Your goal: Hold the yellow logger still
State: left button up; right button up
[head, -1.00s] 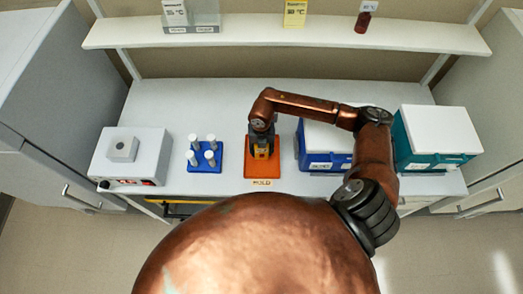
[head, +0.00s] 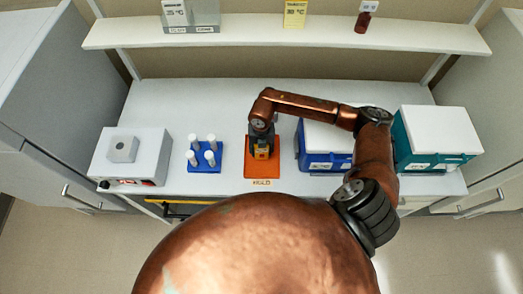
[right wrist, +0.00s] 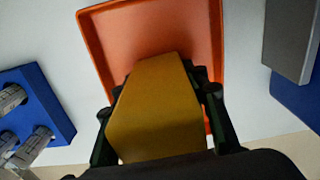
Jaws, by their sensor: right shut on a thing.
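The yellow logger (head: 262,153) shows as a small yellow patch under my right gripper (head: 262,146) in the head view. In the right wrist view the logger (right wrist: 155,110) is a yellow block between the two dark fingers of the right gripper (right wrist: 160,105), which is shut on it. The logger is over the orange tray (head: 262,171), which also shows behind it in the wrist view (right wrist: 150,30). I cannot tell whether the logger touches the tray. A label reading HOLD (head: 262,183) is at the tray's front edge. My left gripper is not in view.
A blue rack (head: 205,166) with several white-capped tubes stands left of the tray, and a grey device (head: 130,155) further left. A blue box (head: 325,150) and a teal box (head: 438,135) with white lids stand right. A shelf (head: 285,32) runs above the bench.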

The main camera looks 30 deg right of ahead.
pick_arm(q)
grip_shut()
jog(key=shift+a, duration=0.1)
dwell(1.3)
